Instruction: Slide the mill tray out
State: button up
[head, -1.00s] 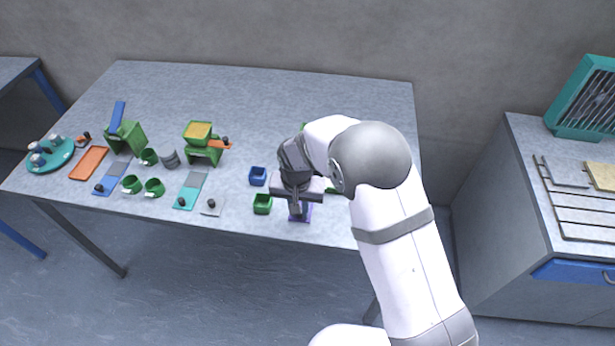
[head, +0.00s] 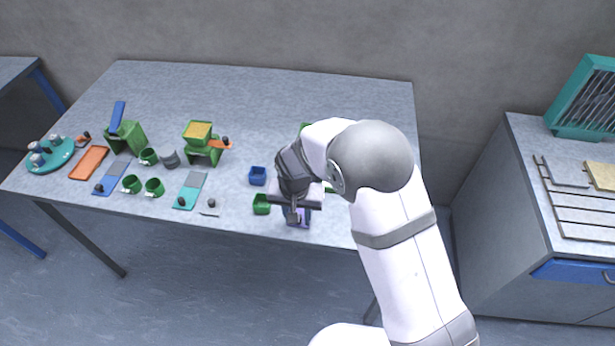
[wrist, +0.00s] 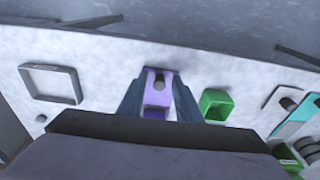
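A purple tray-like piece (wrist: 160,76) with a dark round knob lies near the table's front edge. It shows partly in the head view (head: 300,222); a purple box-shaped part (wrist: 155,112) adjoins it. My gripper (wrist: 158,82) is low over it, with its two fingers apart on either side of the knob and no clear contact. My arm hides most of this spot in the head view. A green mill-like stand (head: 203,155) with yellow powder in its top stands left of centre, and an orange piece with a dark knob (head: 221,144) sticks out to its right.
A small green box (head: 262,204) stands close beside my gripper, with a blue box (head: 258,176) behind it. A square grey frame (wrist: 50,83) lies on the other side. Green cups (head: 154,187) and a teal slide (head: 190,190) are farther left. The back of the table is clear.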

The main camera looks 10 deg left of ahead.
jog(key=shift+r, duration=0.1)
jog(key=shift+r+p, duration=2.75)
jog(key=shift+r, duration=0.95)
